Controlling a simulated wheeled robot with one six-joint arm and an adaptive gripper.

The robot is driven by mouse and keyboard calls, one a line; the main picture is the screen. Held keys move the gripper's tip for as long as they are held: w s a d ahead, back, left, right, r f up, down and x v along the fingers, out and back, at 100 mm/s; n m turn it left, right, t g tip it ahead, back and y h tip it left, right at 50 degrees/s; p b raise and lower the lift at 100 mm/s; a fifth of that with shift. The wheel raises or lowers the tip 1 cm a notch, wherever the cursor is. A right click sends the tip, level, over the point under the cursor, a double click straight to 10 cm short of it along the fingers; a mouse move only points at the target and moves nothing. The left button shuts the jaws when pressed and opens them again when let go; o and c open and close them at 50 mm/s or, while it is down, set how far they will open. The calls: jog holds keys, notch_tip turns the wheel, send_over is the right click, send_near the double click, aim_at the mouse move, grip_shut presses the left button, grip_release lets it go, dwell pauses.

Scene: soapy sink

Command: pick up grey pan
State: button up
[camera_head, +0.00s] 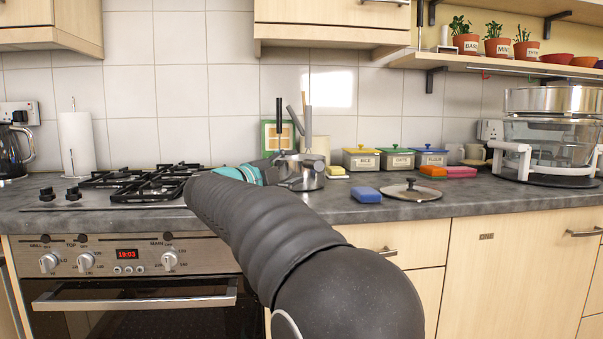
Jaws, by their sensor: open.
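A grey metal pot (314,178), the likely grey pan, stands on the worktop to the right of the hob. Several upright handles, dark and grey, rise at it; I cannot tell whether they belong to it or stand inside it. My gripper (284,172), past a teal band on my arm, is at the pot's left side and overlaps it in the picture. My gripper is open. My arm and gripper hide the pot's left part, and I cannot tell whether the fingers touch it.
A black gas hob (140,182) lies left of the pot. A blue sponge (367,195) and a round lid (411,191) lie to its right. Coloured canisters (398,159) stand behind. A large glass-bowled appliance (548,140) stands far right. The worktop between lid and appliance is clear.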

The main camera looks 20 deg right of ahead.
aim_at(307, 165)
jog(key=shift+f+x, duration=0.15)
jog(key=shift+x, duration=1.65)
jog(key=shift+f+x, duration=0.1)
jog(key=shift+x, duration=1.75)
jog(key=shift+s, duration=0.25)
grip_shut()
jog(key=shift+r, duration=0.15)
